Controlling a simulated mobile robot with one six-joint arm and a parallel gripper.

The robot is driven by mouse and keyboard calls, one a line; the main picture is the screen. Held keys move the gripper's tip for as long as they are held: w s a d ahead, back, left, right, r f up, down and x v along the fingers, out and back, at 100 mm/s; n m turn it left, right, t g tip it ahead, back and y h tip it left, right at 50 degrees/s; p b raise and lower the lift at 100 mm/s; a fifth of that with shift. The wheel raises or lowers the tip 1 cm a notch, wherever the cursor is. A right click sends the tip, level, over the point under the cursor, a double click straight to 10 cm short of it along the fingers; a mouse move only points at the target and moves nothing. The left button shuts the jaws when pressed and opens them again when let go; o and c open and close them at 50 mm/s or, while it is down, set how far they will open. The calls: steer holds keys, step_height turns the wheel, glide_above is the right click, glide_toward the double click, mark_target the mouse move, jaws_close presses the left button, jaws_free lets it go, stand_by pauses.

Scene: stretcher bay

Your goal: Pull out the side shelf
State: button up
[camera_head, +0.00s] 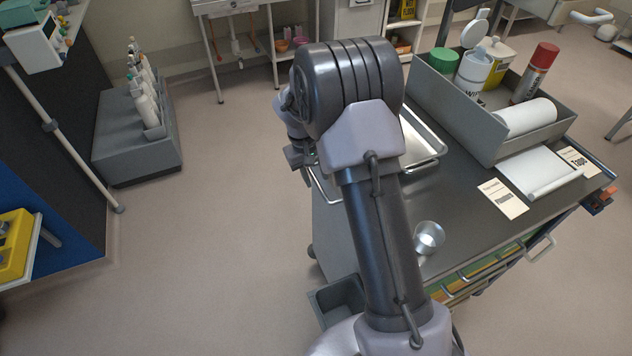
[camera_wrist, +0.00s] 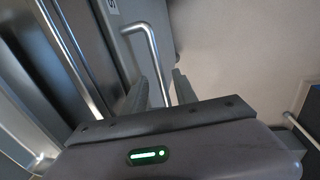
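The cart (camera_head: 335,228) stands to the right in the head view. In the wrist view the handle (camera_wrist: 153,52) leaves a grey panel (camera_wrist: 100,48), which may belong to the side shelf; I cannot tell where the shelf's edges are. My gripper (camera_wrist: 160,76) is open, and its two fingers appear on either side of the handle bar. I cannot tell whether they touch it. In the head view my arm hides most of the gripper and part of the cart's left side.
On the cart top are a metal tray (camera_head: 424,148), a metal cup (camera_head: 429,237) and a grey bin (camera_head: 480,136) with bottles and a paper roll. A grey bottle rack (camera_head: 137,152) stands on the floor at left. The floor between rack and cart is clear.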

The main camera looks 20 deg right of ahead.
steer(key=shift+d+f, duration=0.1)
steer(key=shift+f, duration=0.55)
jaws_close()
stand_by(0.9)
